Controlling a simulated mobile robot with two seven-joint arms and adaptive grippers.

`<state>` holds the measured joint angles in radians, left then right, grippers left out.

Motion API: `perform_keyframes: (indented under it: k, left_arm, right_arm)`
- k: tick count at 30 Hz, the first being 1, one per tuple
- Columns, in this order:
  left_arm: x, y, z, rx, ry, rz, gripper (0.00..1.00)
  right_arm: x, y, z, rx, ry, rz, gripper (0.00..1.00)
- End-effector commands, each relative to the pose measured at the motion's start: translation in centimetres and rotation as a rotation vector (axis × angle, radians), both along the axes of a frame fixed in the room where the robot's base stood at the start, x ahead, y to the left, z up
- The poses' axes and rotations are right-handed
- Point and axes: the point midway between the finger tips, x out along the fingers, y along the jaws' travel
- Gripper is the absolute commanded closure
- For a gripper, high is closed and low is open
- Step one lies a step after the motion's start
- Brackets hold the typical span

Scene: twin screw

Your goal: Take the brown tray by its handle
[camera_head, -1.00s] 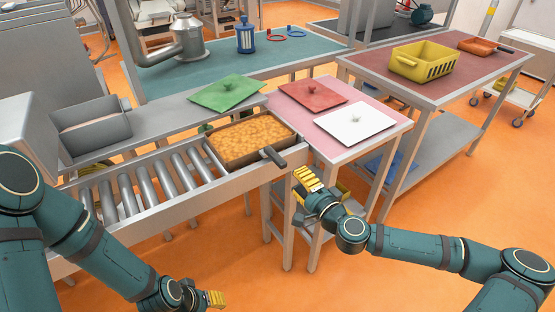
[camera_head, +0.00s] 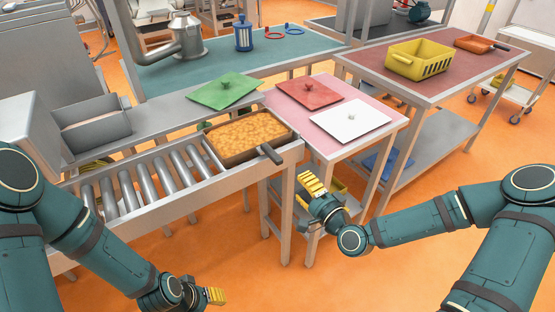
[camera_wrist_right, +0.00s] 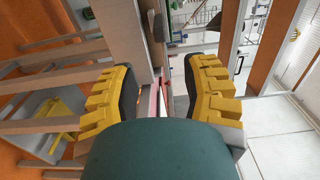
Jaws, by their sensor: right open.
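The brown tray (camera_head: 213,152), filled with a yellow-orange food, sits at the right end of the roller conveyor. Its dark handle (camera_head: 271,154) sticks out over the conveyor's front rail. My right gripper (camera_head: 313,184) is to the right of the handle and lower in the picture, apart from it, in front of the pink table. In the right wrist view its yellow-padded fingers (camera_wrist_right: 162,92) are spread with nothing between them. A dark handle-like piece (camera_wrist_right: 156,25) shows at the top there. My left gripper (camera_head: 216,296) is low at the bottom, far from the tray; its jaw opening is unclear.
The pink table (camera_head: 286,118) right of the tray holds a red lid (camera_head: 322,98) and a white lid (camera_head: 366,121). A green lid (camera_head: 211,95) lies behind the tray. A yellow basket (camera_head: 405,66) stands on the far right table. Open floor lies in front of the conveyor.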

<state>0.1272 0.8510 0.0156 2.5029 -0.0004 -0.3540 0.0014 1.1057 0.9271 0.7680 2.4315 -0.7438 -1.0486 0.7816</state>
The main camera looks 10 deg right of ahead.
Motion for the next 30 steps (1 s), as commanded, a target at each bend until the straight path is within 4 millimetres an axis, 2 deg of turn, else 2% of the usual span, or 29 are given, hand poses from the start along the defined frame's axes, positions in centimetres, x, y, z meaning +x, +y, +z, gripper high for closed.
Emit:
perform_keyframes:
  k: [9,15,21,30]
  left_arm:
    - [0.1,0.0,-0.5,0.000,-0.002,0.001,0.53]
    - [0.3,0.0,-1.5,0.001,-0.007,0.002,0.53]
    - [0.4,0.1,-2.0,0.002,-0.009,0.003,0.53]
    - [0.4,0.1,-2.0,0.001,-0.010,0.002,0.53]
  right_arm:
    - [6.4,2.5,0.0,0.001,-0.002,0.002,0.54]
    - [9.8,3.7,-0.1,0.001,-0.002,0.000,0.54]
    - [11.6,4.2,-0.1,0.001,0.000,-0.001,0.54]
    - [11.9,4.4,0.0,0.001,0.001,0.000,0.54]
